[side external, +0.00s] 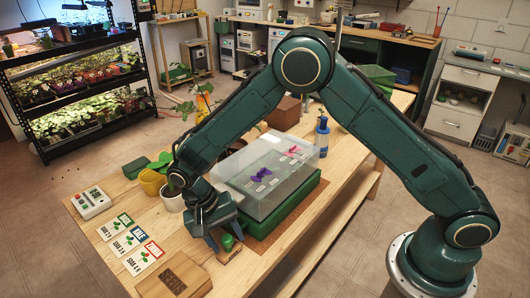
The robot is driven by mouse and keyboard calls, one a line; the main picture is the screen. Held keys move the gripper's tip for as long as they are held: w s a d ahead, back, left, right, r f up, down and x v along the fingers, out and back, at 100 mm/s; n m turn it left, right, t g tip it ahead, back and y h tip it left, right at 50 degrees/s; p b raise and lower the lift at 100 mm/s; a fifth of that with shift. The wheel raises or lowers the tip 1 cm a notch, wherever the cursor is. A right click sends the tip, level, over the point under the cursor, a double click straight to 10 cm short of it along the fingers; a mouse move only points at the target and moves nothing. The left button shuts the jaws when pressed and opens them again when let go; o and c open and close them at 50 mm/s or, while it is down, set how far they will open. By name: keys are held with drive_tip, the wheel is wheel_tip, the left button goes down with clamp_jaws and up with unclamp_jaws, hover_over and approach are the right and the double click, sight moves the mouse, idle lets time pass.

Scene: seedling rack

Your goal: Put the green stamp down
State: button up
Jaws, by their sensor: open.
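The green stamp (227,242) is a small green knob low at the front edge of the wooden table. It stands on or just over a small brown pad (231,256); I cannot tell if they touch. My gripper (222,240) is open and pointed down right at the stamp, with its fingers around or beside it. The gripper body hides part of the stamp.
A clear-lidded propagator (262,205) on a green base stands close right of my gripper. A white pot (171,199) and yellow pot (151,182) stand behind it. A blue bottle (321,138) stands farther back.

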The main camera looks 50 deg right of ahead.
drive_tip(key=v, duration=1.2)
idle(0.5)
drive_tip(key=s+d+r+n+t+y, duration=0.1)
drive_tip(key=s+d+r+n+t, duration=0.1)
drive_tip(key=s+d+r, duration=0.5)
drive_tip(key=s+d+r+n+t+y, duration=0.1)
drive_tip(key=s+d+r+t, duration=0.15)
drive_tip(key=d+r, duration=0.5)
drive_tip(key=s+d+n+t, duration=0.1)
drive_tip(key=s+d+t, duration=0.1)
drive_tip(key=s, duration=0.6)
drive_tip(key=s+d+r+n+t, duration=0.1)
drive_tip(key=s+d+n+t, duration=0.1)
drive_tip(key=s, duration=0.6)
drive_tip(key=shift+d+r, duration=0.3)
drive_tip(key=shift+d, duration=0.4)
